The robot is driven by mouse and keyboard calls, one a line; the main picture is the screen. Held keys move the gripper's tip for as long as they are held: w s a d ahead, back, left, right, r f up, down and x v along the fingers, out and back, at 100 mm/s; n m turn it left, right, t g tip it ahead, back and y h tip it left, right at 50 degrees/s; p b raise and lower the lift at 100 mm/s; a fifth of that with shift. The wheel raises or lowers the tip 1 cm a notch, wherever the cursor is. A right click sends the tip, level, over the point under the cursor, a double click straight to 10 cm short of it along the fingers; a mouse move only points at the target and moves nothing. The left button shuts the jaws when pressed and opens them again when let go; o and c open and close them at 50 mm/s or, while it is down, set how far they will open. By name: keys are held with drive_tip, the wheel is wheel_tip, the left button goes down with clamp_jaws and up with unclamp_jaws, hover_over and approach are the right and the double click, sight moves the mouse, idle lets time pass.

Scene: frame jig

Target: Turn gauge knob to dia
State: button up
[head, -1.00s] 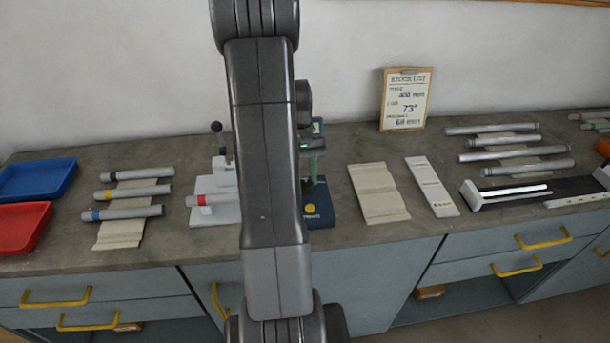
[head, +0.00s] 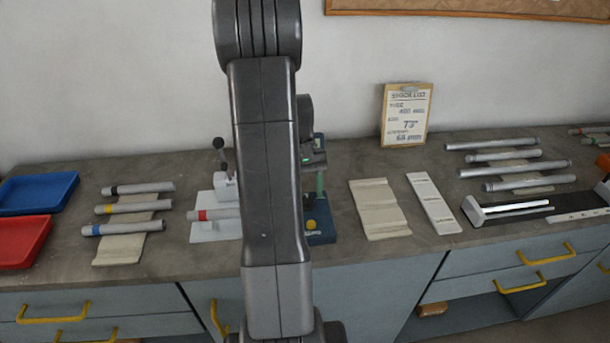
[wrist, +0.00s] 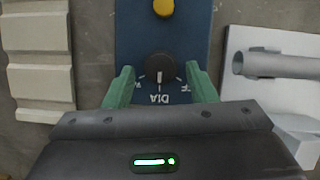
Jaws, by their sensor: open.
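The gauge is a blue panel (wrist: 135,30) with a yellow button (wrist: 163,8) and a round black knob (wrist: 160,67). The panel (head: 322,235) also shows in the head view, partly behind my arm. White marks ring the knob's lower side in the wrist view, with DIA upside down at the bottom. The knob's white pointer line points down toward DIA. My gripper (wrist: 159,72) is open, its two green fingers on either side of the knob, with gaps showing. It shows in the head view (head: 319,184) above the panel.
A white stand (head: 207,230) with a red-banded tube (head: 215,214) is left of the gauge. A beige grooved block (head: 378,210) is to its right. A clipboard card (head: 406,115) leans at the wall. Several tubes lie on racks at both sides.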

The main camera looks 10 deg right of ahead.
drive_tip(key=b+v, duration=0.1)
drive_tip(key=v, duration=1.2)
drive_tip(key=shift+r, duration=0.25)
drive_tip(key=p+x, duration=0.1)
drive_tip(key=x, duration=1.3)
drive_tip(key=shift+w, duration=0.1)
